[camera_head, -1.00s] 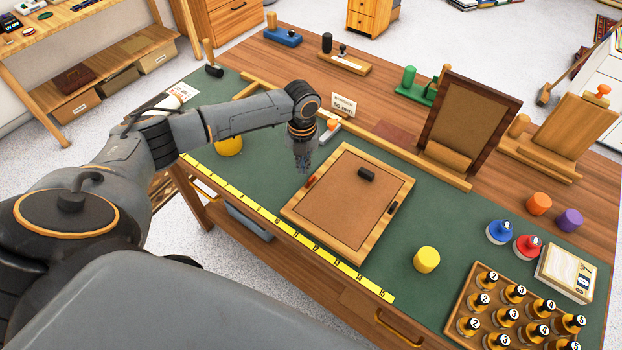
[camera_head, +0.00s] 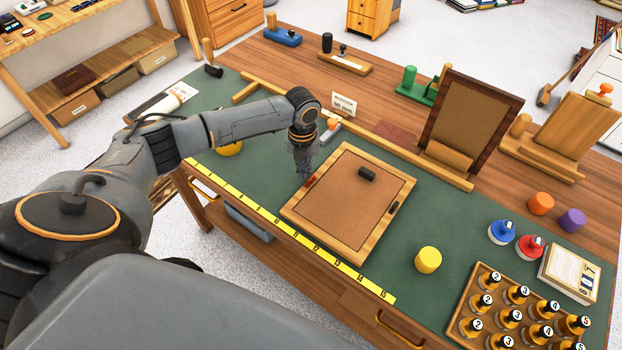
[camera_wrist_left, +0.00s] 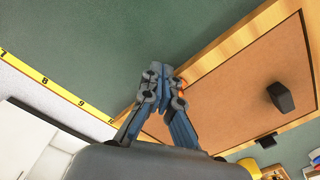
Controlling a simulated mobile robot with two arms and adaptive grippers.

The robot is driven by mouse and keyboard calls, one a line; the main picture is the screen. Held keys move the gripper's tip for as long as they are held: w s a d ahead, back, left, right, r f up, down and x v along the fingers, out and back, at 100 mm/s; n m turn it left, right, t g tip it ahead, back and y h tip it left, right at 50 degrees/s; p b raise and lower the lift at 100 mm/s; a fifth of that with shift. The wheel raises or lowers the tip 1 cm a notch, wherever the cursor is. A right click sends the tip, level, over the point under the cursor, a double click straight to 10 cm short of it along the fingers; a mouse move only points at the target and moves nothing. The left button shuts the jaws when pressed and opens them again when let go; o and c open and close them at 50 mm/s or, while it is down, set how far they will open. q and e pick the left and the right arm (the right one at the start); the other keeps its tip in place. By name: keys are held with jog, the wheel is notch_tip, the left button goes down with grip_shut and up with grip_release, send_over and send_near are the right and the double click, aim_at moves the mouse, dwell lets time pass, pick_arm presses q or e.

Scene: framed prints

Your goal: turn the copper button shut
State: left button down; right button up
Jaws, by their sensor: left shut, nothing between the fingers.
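A framed print (camera_head: 345,240) with a light wood frame lies face down on the green mat, its brown backing board (camera_head: 340,205) showing. The copper button (camera_head: 310,182) sits on the frame's left side. In the left wrist view it is a small orange patch (camera_wrist_left: 182,86), mostly hidden behind the fingers. My left gripper (camera_head: 303,175) is shut and empty, pointing down right beside the copper button; I cannot tell whether they touch. Its fingertips also show in the left wrist view (camera_wrist_left: 162,74). A black button (camera_head: 394,207) is on the frame's right side. My right gripper is not in view.
A dark block (camera_head: 367,173) stands on the backing board. A yellow ruler (camera_head: 290,232) runs along the mat's front edge. A yellow cylinder (camera_head: 428,260) stands right of the frame, and a wooden rail (camera_head: 400,153) lies behind it. Several bottles fill a tray (camera_head: 452,318) at the lower right.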

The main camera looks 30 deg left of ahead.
aim_at(318, 185)
pick_arm(q)
jog(key=shift+s+d, duration=0.15)
jog(key=shift+d, duration=0.55)
jog(key=shift+d+f+p, duration=0.15)
jog(key=shift+d+p, duration=0.6)
jog(key=shift+d, duration=0.4)
dwell(1.2)
jog(key=shift+s+d+p, duration=0.2)
jog(key=shift+d+p, duration=0.45)
dwell(1.0)
jog(key=shift+w+a+r+p, duration=0.1)
jog(key=shift+w+r+p, duration=0.1)
jog(key=shift+r+p, duration=1.05)
notch_tip(318, 185, up, 5)
jog(key=p, duration=0.4)
jog(key=shift+a, duration=0.15)
jog(key=shift+w+f, duration=0.1)
